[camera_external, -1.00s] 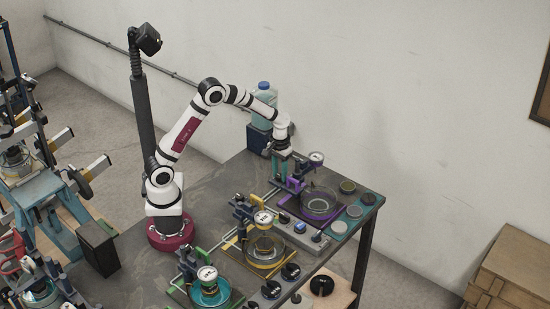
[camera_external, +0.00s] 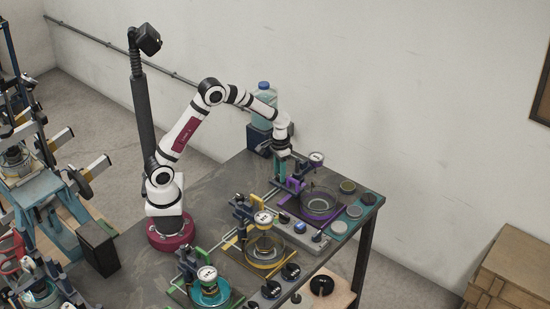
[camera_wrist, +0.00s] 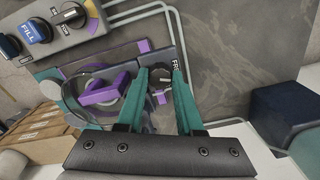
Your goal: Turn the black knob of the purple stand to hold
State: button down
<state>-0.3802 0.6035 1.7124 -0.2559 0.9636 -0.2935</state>
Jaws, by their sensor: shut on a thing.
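The purple stand (camera_external: 295,184) is at the back right of the table in the external view, with a gauge on top and a glass dish in its purple base (camera_external: 334,214). In the wrist view its purple parts (camera_wrist: 103,92) lie left of my gripper. My gripper (camera_wrist: 159,82) points down with its teal fingers on either side of the black knob (camera_wrist: 157,77) and is shut on it. A label starting "FR" shows beside the right finger. The fingers hide part of the knob, and I cannot read its setting. In the external view my gripper (camera_external: 280,170) hides the knob.
A control panel with a blue FILL button (camera_wrist: 34,31) and black dials is at the upper left of the wrist view. A yellow stand (camera_external: 262,245) and a green stand (camera_external: 207,283) stand nearer the front. A water jug (camera_external: 263,108) is behind my gripper.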

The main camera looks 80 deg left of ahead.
jog(key=m, duration=0.5)
jog(key=shift+m, duration=0.3)
jog(key=m, duration=0.4)
jog(key=shift+m, duration=0.6)
jog(key=c, duration=0.8)
grip_release()
jog(key=shift+c, duration=0.2)
notch_tip(320, 180, up, 16)
jog(key=shift+f, duration=0.1)
